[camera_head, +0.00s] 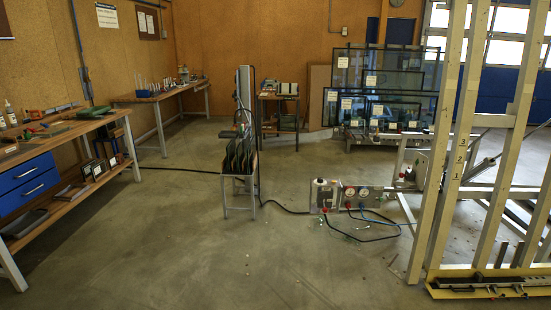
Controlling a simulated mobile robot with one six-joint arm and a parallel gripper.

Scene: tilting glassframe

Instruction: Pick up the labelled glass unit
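Several dark-framed glass units stand close together, upright or nearly so, at the back right in the head view. White labels show on several of them, including the large unit at the back (405,60) and a smaller unit (402,110) in front. The label writing is too small to read, and I cannot tell which unit the task means. The front units partly hide those behind. My gripper is not in view.
A tall pale frame (444,150) with numbered uprights and a yellow base (490,290) fills the right side. A rack (239,180), control boxes (325,195) and loose hoses stand mid-floor. Workbenches (60,135) line the left. The front-centre floor (260,275) is mostly clear.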

